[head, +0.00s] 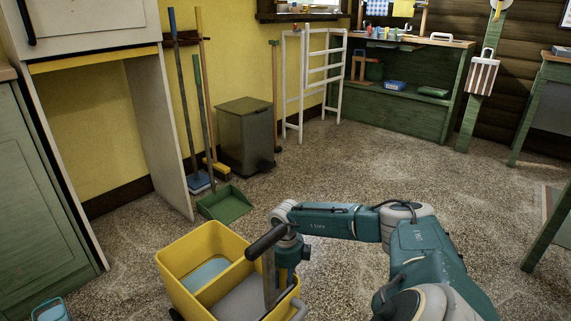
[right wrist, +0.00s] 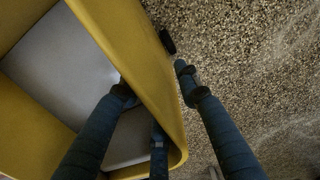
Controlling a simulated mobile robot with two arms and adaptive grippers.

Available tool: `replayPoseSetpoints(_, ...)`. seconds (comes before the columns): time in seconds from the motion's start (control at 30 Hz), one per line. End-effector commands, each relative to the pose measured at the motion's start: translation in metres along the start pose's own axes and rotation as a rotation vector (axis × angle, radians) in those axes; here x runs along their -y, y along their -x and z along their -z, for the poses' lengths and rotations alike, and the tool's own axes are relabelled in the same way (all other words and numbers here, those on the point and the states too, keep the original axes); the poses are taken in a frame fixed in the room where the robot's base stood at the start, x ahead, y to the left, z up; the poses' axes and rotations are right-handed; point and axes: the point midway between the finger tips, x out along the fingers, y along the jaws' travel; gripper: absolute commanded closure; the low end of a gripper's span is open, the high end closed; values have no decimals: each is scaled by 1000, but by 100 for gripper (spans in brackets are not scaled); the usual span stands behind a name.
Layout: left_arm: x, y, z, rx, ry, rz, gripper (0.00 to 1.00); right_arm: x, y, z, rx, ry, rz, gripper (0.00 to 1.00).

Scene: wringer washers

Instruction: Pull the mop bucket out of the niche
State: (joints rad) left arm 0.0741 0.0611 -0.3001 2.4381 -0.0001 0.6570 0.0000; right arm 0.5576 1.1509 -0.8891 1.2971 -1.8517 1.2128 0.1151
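The yellow mop bucket (head: 181,258) stands on the speckled floor at the bottom of the head view, in front of the niche. It has a blue-grey and a grey compartment and a grey lever with a dark grip (head: 268,241). The niche (head: 95,135) is an empty space under a white cabinet at the left. My right gripper (head: 287,272) is at the bucket's right side. In the right wrist view, its fingers (right wrist: 155,80) straddle the bucket's yellow wall (right wrist: 135,60), apart, with a gap on the outer side. My left gripper is not seen.
A green dustpan (head: 226,205), brooms (head: 183,100) and a dark bin (head: 246,135) stand along the yellow wall. A white rack (head: 325,75) and a green bench (head: 415,105) are farther back. The floor (head: 400,165) in the middle is clear.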

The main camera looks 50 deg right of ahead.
Motion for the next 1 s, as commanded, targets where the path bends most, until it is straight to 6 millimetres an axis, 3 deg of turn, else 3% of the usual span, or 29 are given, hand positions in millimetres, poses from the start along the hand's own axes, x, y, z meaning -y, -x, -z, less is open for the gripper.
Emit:
replayPoseSetpoints(0.27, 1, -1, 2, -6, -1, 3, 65, 1, 18, -2, 4, -1, 1, 68)
replayPoseSetpoints(0.7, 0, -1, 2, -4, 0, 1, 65, 1, 103, -1, 3, 0, 1, 68)
replayPoseSetpoints(1.0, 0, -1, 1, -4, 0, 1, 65, 0, 120, 0, 1, 0, 0, 68)
